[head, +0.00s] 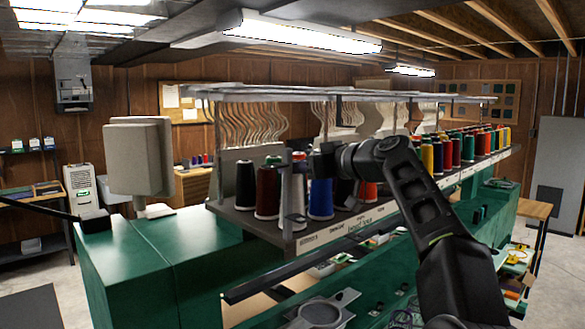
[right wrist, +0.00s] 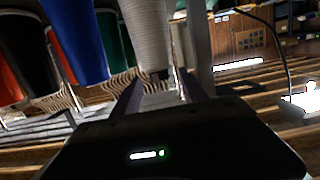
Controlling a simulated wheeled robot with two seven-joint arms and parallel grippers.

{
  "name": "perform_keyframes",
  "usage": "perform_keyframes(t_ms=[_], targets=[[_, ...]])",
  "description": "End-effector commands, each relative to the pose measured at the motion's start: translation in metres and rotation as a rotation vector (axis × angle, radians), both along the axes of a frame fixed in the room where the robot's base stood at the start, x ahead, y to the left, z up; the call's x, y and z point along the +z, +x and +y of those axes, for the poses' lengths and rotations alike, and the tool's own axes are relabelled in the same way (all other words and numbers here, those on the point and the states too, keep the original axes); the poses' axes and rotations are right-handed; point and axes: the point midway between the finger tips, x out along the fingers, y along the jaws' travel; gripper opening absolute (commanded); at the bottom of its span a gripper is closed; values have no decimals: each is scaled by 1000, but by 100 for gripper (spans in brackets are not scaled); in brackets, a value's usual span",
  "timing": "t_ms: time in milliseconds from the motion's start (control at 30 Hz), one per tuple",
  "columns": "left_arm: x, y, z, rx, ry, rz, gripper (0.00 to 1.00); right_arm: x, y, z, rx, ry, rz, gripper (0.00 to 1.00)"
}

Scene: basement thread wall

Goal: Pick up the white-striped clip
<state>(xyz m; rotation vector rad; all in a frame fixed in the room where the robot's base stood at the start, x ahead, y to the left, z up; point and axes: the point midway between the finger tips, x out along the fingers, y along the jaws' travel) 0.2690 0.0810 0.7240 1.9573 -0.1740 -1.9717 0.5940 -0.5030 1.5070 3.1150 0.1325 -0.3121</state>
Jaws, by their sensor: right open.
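My right gripper (head: 300,165) reaches in from the right, in front of the front row of thread cones. In the right wrist view its two fingers (right wrist: 160,84) are apart, on either side of the narrow end of a white-grey thread cone (right wrist: 147,32). A small dark piece (right wrist: 159,75) shows near that end, between the fingers; I cannot tell whether it is the clip or whether a finger touches it. I cannot make out the white-striped clip for certain in either view. My left gripper is not in view.
A grey metal post (head: 287,205) stands beside the white cone. Black, dark red and blue cones (head: 320,200) crowd the rack shelf (head: 240,218). A green machine bed (head: 150,255) lies in front, with a metal bracket (head: 320,312) below the arm.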

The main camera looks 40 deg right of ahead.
Motion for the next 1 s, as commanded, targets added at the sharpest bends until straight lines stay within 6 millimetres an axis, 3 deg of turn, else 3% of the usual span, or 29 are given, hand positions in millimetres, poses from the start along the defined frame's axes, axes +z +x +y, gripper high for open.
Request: perform_keyframes(t_ms=[433, 1000], targets=[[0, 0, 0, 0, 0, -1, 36, 0, -1, 0, 0, 0, 0, 51], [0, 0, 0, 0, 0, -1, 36, 0, -1, 0, 0, 0, 0, 5]])
